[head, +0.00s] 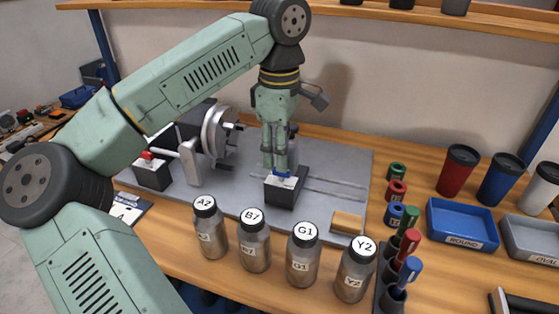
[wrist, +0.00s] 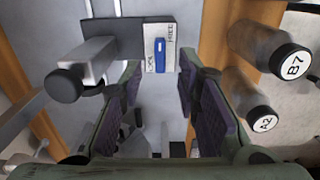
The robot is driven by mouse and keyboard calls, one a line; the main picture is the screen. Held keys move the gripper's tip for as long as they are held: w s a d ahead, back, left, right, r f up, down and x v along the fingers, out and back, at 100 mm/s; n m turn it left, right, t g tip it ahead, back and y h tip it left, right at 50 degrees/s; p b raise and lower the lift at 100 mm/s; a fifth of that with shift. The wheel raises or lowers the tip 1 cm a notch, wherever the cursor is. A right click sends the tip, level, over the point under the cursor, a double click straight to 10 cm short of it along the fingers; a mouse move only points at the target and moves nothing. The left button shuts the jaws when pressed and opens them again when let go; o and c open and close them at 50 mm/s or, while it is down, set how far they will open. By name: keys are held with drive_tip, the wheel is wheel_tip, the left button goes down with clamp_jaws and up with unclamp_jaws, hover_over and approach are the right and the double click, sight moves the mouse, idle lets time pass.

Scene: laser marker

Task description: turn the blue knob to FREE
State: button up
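The blue knob (wrist: 160,55) stands on a white label plate on a dark block (wrist: 130,38). In the wrist view the knob is a narrow bar running up and down the picture. FREE reads at its upper right and another word, small and probably LOCK, at its lower left. In the head view the knob (head: 283,174) shows on top of the black block (head: 284,190), partly behind my fingers. My gripper (head: 275,165) points down just above it. In the wrist view my gripper (wrist: 159,72) is open, one finger each side of the knob's line. Contact cannot be told.
Bottles A2 (head: 209,228), B7 (head: 254,240), G1 (head: 302,255) and Y2 (head: 355,271) stand in front of the grey plate (head: 340,165). A round chuck (head: 216,135) and a red-topped black block (head: 151,173) are left. A wooden block (head: 347,222) lies right.

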wheel_tip(320, 180, up, 9)
idle(0.5)
wheel_tip(320, 180, up, 7)
drive_tip(key=p, duration=0.7)
drive_tip(key=shift+p, duration=0.4)
drive_tip(key=shift+f, duration=0.1)
